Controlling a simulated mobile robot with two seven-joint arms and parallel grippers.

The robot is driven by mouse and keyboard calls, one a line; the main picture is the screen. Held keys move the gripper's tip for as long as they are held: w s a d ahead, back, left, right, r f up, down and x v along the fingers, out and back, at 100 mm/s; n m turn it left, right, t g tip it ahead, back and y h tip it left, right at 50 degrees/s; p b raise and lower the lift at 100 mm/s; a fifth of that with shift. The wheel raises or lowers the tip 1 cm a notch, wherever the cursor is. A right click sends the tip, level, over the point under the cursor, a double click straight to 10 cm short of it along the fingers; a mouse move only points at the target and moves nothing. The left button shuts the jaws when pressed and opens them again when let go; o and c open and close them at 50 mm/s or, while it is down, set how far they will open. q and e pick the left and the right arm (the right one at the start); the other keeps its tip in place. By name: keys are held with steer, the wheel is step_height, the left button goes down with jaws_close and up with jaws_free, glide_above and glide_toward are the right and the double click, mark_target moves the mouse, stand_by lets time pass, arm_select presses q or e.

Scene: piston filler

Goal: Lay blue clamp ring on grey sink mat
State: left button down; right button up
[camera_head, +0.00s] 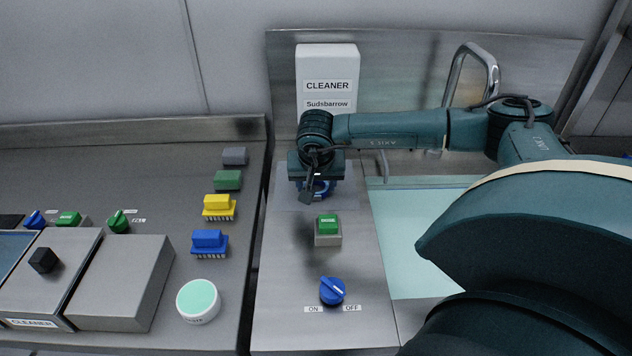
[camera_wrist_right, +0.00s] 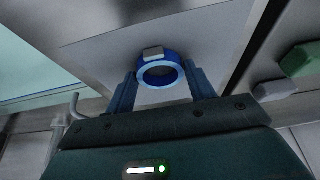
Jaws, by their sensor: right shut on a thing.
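The blue clamp ring (camera_head: 322,186) is between the fingers of my right gripper (camera_head: 316,190); it also shows in the right wrist view (camera_wrist_right: 160,84) as a round blue ring with a small grey block on its rim. My right gripper (camera_wrist_right: 162,88) is shut on it, one blue finger at each side. The grey sink mat (camera_head: 347,198) lies under the gripper and ring; it fills the background of the wrist view (camera_wrist_right: 100,58). I cannot tell whether the ring touches the mat. The gripper and wrist hide part of the mat. My left gripper is not in view.
A white cleaner box (camera_head: 327,75) stands behind the mat. A green push button (camera_head: 328,226) and a blue ON/OFF knob (camera_head: 332,291) are in front of it. A tap (camera_head: 480,60) and pale green basin (camera_head: 410,240) are on the right. Brushes and a tub (camera_head: 198,302) stand left.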

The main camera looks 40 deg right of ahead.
steer(key=o, duration=0.5)
steer(key=shift+f, duration=0.15)
steer(key=o, duration=0.5)
steer(key=shift+r, duration=0.35)
steer(key=shift+s+a+r, duration=0.1)
steer(key=shift+a+r, duration=0.05)
steer(key=shift+r, duration=0.2)
steer(key=v, duration=1.1)
steer(key=shift+a, duration=0.1)
steer(key=shift+f, duration=0.1)
